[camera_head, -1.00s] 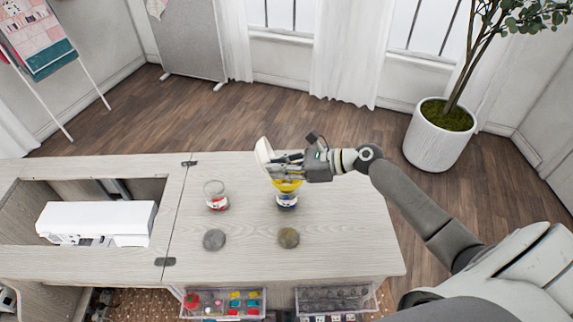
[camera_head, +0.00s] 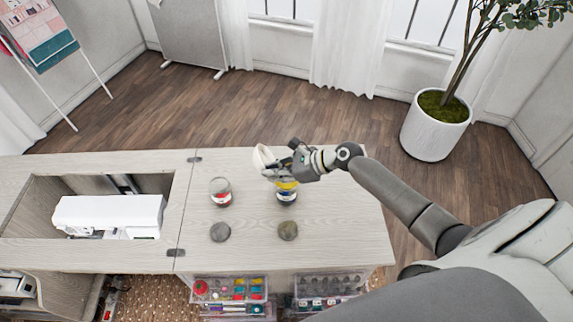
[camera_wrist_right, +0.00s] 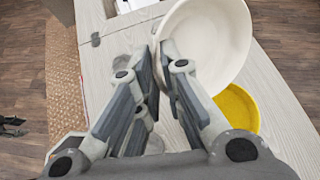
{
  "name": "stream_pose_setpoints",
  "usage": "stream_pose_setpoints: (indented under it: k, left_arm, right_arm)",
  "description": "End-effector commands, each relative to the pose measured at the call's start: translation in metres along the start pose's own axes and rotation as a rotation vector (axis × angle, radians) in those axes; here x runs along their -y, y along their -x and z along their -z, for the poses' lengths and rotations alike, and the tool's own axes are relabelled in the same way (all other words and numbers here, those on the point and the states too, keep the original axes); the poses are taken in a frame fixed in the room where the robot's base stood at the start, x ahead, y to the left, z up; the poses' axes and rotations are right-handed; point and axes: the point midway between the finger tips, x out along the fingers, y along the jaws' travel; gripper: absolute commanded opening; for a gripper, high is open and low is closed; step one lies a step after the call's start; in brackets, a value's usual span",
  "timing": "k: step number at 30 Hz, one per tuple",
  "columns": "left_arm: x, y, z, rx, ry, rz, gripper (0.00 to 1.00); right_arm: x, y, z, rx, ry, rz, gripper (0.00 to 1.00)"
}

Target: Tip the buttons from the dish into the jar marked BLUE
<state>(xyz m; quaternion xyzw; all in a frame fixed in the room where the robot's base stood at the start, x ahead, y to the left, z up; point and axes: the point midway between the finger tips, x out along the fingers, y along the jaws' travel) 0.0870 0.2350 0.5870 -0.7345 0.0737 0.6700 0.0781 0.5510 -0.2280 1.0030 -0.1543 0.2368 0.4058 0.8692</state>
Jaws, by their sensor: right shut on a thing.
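My right gripper (camera_head: 281,167) is shut on the rim of a white dish (camera_head: 261,157) and holds it steeply tilted, above and just left of a yellow funnel (camera_head: 286,185). The funnel sits on the jar with the blue label (camera_head: 287,198). The jar with the red label (camera_head: 221,194) stands to its left. In the right wrist view the dish (camera_wrist_right: 208,42) is large and cream, partly covering the yellow funnel (camera_wrist_right: 238,108). I see no buttons on the visible dish surface. The inside of the blue-labelled jar is hidden. My left gripper is out of view.
Two round grey discs (camera_head: 220,232) lie on the tabletop (camera_head: 340,235) in front of the jars. A white sewing machine (camera_head: 108,215) sits in the cabinet opening at left. Clear drawers (camera_head: 229,290) with small coloured items stand open at the front edge. The tabletop's right side is clear.

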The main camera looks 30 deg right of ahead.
Motion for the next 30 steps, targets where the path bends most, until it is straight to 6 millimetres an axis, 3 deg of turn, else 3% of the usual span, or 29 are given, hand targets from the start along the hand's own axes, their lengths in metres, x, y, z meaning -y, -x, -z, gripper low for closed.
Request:
stream_pose_setpoints:
  k: [1, 6, 8, 16, 30]
  left_arm:
    - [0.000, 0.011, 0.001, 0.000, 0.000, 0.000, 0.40]
    - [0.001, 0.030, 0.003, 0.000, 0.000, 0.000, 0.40]
    - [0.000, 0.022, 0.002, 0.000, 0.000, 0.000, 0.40]
    - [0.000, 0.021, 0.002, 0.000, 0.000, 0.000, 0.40]
    - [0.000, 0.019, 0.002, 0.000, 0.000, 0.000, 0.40]
  right_arm:
    - [0.000, 0.002, -0.006, -0.013, 0.005, 0.002, 0.00]
    - [-0.001, -0.001, -0.007, -0.063, 0.025, 0.010, 0.00]
    - [-0.002, -0.005, -0.006, -0.086, 0.041, 0.010, 0.00]
    - [-0.004, -0.005, -0.017, -0.193, 0.082, 0.027, 0.00]
    - [-0.014, -0.031, -0.022, -0.404, 0.160, 0.056, 0.00]
